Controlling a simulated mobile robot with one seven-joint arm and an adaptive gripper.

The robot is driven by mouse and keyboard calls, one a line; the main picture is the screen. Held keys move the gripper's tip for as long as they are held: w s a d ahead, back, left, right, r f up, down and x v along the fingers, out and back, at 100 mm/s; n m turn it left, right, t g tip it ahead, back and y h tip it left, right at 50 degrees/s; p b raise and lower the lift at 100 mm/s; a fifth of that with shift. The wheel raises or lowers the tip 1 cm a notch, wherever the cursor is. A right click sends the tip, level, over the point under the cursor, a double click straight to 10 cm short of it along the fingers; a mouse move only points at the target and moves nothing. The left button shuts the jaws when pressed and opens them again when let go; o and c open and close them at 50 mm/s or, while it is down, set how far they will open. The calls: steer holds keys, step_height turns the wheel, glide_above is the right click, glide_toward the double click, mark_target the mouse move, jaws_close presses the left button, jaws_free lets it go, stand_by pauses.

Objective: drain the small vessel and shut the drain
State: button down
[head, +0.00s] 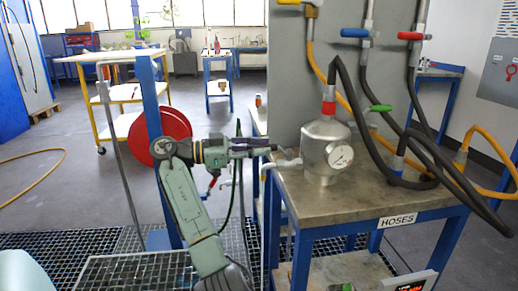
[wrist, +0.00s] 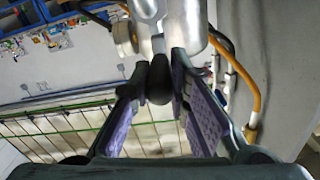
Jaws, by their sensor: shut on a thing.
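The small vessel (head: 318,166) is a silver metal can with a round gauge (head: 340,156) on its front. It stands upright on the metal-topped table (head: 385,195). A dark hose with a red collar (head: 328,101) meets its top. A pale drain spout (head: 284,163) sticks out low on its left side. My gripper (head: 274,147) reaches in from the left, just above the spout. In the wrist view my gripper (wrist: 161,85) is shut on a dark rounded handle (wrist: 158,78), with the vessel (wrist: 186,22) just beyond. I cannot tell whether the drain is open.
Blue, yellow and red hose valves (head: 354,32) hang on the grey panel (head: 292,70) behind the table. Dark and yellow hoses loop over its right side, near a green lever (head: 380,108). A blue post and a red reel (head: 160,135) stand behind my arm.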

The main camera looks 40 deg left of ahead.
steer(key=c, duration=1.5)
jaws_free()
steer(key=shift+w, duration=0.1)
steer(key=v, duration=1.2)
